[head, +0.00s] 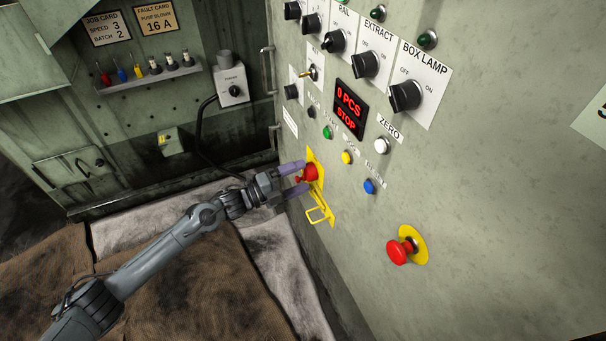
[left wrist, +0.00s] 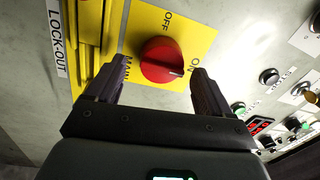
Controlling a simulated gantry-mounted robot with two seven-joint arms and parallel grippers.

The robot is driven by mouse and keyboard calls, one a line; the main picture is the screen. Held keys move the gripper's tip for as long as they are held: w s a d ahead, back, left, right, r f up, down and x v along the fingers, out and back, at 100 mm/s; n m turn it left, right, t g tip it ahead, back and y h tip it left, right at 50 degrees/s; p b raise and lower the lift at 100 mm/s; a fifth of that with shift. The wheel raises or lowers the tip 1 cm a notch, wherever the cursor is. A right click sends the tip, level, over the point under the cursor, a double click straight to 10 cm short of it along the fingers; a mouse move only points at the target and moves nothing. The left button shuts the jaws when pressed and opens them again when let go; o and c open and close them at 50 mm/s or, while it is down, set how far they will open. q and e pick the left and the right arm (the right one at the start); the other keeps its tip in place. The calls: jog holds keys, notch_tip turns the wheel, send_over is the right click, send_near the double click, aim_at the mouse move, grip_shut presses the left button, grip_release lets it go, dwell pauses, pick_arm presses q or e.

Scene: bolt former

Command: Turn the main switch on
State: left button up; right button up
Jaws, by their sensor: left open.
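The main switch is a red knob (head: 311,172) on a yellow plate on the green-grey panel. In the left wrist view the knob (left wrist: 160,58) shows large, with OFF above it, ON to its right and MAIN to its left. A small white mark on the knob's right side points toward the ON side. My left gripper (head: 303,177) is open at the plate. In the left wrist view its two dark fingers (left wrist: 159,70) stand on either side of the knob, with gaps visible; contact cannot be told. My right gripper is not in view.
A yellow lock-out hasp (head: 319,214) hangs just below the switch, close to my fingers. A red emergency button (head: 398,251) sticks out lower right. Black selector knobs (head: 405,96) and a display (head: 350,108) reading "0 PCS STOP" are above.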

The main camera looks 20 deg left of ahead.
pick_arm(q)
jog(key=p+v, duration=0.3)
jog(key=v, duration=0.6)
dwell(0.4)
